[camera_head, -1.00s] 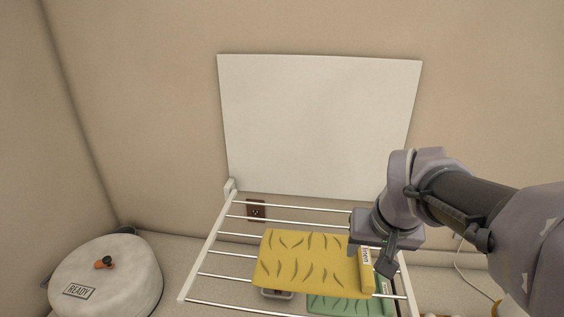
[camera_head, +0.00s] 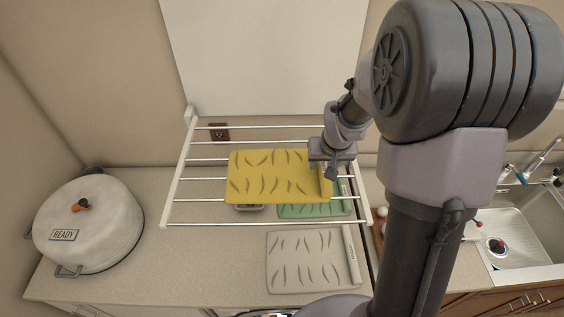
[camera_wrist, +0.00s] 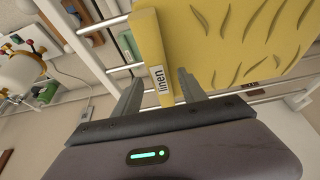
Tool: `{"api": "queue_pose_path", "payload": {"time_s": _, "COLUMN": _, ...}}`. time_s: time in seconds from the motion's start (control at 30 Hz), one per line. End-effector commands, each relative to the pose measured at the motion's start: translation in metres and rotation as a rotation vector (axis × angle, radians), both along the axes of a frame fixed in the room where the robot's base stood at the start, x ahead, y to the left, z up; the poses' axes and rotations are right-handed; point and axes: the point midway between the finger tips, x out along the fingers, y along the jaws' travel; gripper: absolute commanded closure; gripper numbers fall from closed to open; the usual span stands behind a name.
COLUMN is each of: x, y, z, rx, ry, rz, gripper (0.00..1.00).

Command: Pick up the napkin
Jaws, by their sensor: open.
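The napkin is a yellow leaf-patterned cloth (camera_head: 265,176) lying on the bars of a white rack. Its raised right edge band carries a label reading "linen", which shows close up in the wrist view (camera_wrist: 159,80). My gripper (camera_head: 325,168) is at this right edge. In the wrist view my gripper (camera_wrist: 160,78) is open, with one finger on each side of the labelled band. I cannot tell whether either finger touches it. The arm hides a little of the napkin's right end in the head view.
A green patterned cloth (camera_head: 298,211) lies below the rack. A pale patterned cloth (camera_head: 300,262) lies on the counter in front. The rack's white bars (camera_head: 200,179) run under the napkin. A white pot (camera_head: 88,225) stands left; a sink (camera_head: 525,235) is at right.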

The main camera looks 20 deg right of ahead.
Motion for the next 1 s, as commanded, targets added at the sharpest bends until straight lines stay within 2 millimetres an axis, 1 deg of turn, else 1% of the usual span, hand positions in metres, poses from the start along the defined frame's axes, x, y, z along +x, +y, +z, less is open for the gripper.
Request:
{"api": "queue_pose_path", "payload": {"time_s": 0.03, "x": 0.002, "y": 0.000, "z": -0.005, "rx": 0.000, "ry": 0.001, "rz": 0.001, "gripper": 0.51}}
{"api": "queue_pose_path", "payload": {"time_s": 0.1, "x": 0.003, "y": -0.001, "z": -0.008, "rx": 0.000, "ry": 0.000, "rz": 0.000, "gripper": 0.51}}
{"api": "queue_pose_path", "payload": {"time_s": 0.27, "x": 0.003, "y": -0.001, "z": -0.008, "rx": 0.000, "ry": -0.001, "rz": 0.000, "gripper": 0.51}}
{"api": "queue_pose_path", "payload": {"time_s": 0.37, "x": 0.003, "y": -0.001, "z": -0.008, "rx": 0.000, "ry": -0.001, "rz": 0.000, "gripper": 0.69}}
{"api": "queue_pose_path", "payload": {"time_s": 0.5, "x": 0.003, "y": -0.001, "z": -0.008, "rx": 0.000, "ry": -0.001, "rz": 0.000, "gripper": 0.96}}
{"api": "queue_pose_path", "payload": {"time_s": 0.53, "x": 0.003, "y": -0.001, "z": -0.008, "rx": 0.000, "ry": -0.001, "rz": 0.000, "gripper": 1.00}}
{"api": "queue_pose_path", "payload": {"time_s": 0.87, "x": 0.003, "y": -0.001, "z": -0.007, "rx": 0.000, "ry": -0.001, "rz": 0.000, "gripper": 1.00}}
{"api": "queue_pose_path", "payload": {"time_s": 1.0, "x": 0.004, "y": -0.001, "z": 0.003, "rx": -0.001, "ry": -0.004, "rz": 0.000, "gripper": 1.00}}
